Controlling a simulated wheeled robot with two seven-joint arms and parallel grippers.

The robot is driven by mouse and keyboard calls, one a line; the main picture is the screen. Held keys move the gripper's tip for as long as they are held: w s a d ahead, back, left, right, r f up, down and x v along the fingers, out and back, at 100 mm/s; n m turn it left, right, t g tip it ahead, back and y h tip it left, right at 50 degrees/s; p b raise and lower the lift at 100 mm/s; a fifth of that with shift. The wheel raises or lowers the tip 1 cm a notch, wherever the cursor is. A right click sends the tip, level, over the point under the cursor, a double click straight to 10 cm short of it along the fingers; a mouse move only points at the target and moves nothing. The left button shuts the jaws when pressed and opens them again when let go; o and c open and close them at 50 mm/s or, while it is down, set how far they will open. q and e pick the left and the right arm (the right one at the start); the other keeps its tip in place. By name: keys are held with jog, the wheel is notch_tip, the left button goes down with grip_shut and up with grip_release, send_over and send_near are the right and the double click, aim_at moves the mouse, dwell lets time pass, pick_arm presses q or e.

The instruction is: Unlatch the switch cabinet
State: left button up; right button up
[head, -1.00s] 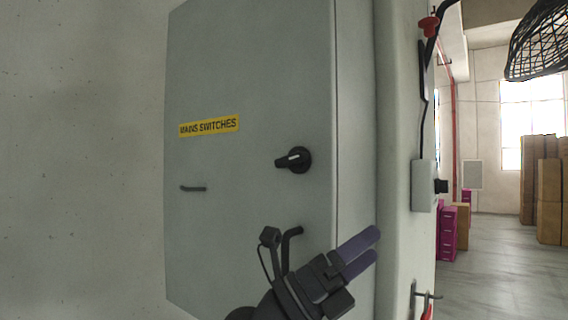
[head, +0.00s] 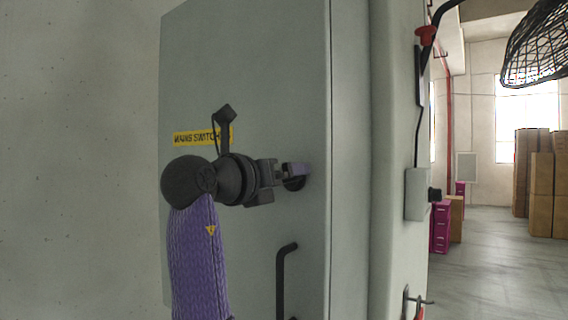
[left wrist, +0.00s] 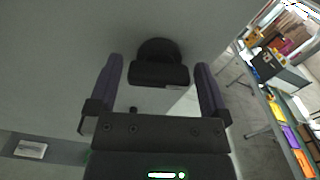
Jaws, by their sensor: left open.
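The grey switch cabinet (head: 270,70) fills the middle of the head view, with its door closed. Its yellow "MAINS SWITCHES" label (head: 188,138) is partly covered by my left wrist. The black rotary latch knob (head: 294,184) is mostly hidden behind my left gripper (head: 298,170). In the left wrist view the knob (left wrist: 160,72) sits between the two purple fingers of my left gripper (left wrist: 160,85), with space on both sides. The gripper is open. A black bar handle (head: 282,280) is on the door below the knob. My right gripper is not seen.
A wall post with a grey box (head: 418,194) and a red button (head: 426,36) stands right of the cabinet. A black mesh object (head: 535,45) hangs at upper right. Cartons (head: 540,185) and magenta boxes (head: 440,228) stand far back on open floor.

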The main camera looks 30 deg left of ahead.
pick_arm(q)
jog(key=shift+w, duration=0.6)
jog(key=c, duration=1)
jog(key=shift+m+p, duration=0.35)
jog(key=shift+m, duration=0.45)
jog(key=shift+d+m, duration=0.15)
jog(key=shift+m, duration=0.65)
